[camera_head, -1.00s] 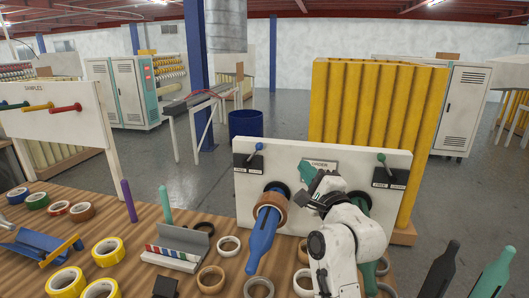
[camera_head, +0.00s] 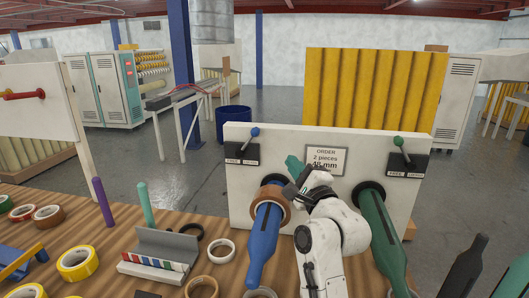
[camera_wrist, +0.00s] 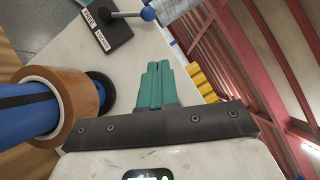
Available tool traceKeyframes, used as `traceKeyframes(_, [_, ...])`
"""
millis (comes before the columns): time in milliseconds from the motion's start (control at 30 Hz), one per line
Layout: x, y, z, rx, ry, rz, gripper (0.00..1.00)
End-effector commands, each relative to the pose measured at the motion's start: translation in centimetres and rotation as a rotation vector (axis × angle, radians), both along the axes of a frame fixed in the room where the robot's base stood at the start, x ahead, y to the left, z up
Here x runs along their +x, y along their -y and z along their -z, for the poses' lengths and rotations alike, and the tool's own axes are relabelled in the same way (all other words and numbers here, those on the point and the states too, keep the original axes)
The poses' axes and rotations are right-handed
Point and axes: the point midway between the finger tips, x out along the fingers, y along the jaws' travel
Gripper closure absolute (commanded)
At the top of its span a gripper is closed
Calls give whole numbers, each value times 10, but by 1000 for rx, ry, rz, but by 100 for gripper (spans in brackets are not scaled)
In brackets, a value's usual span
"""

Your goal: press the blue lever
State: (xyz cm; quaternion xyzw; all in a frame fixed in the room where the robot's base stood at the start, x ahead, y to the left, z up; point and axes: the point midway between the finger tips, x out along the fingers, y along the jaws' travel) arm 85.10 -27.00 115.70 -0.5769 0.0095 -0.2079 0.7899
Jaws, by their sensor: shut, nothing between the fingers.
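The blue lever (camera_head: 255,132) has a blue ball knob on a thin stem. It rises from a black base plate (camera_head: 242,159) at the upper left of the white panel (camera_head: 327,134). My gripper (camera_head: 293,164) has teal fingers, shut and empty, in front of the panel, right of and below the lever. The fingers also show in the wrist view (camera_wrist: 155,72).
A blue spindle (camera_head: 264,245) carries a brown tape roll (camera_head: 270,210) just left of my gripper. A green spindle (camera_head: 387,240) stands right of my arm. A green lever (camera_head: 398,142) and an order sign (camera_head: 326,159) are on the panel. Tape rolls lie on the table.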

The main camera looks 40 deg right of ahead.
Motion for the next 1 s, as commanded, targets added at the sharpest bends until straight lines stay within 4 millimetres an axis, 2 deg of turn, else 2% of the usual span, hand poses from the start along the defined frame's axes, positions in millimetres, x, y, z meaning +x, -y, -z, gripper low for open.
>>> traceKeyframes(33, [0, 0, 10, 0, 0, 0, 100])
traceKeyframes(133, [0, 0, 18, 0, 0, 0, 100])
traceKeyframes(667, [5, 2, 15, 1, 0, 1, 100])
traceKeyframes(767, [15, 7, 12, 1, 1, 2, 100])
traceKeyframes(1000, [57, 22, 1, 2, 1, 2, 100])
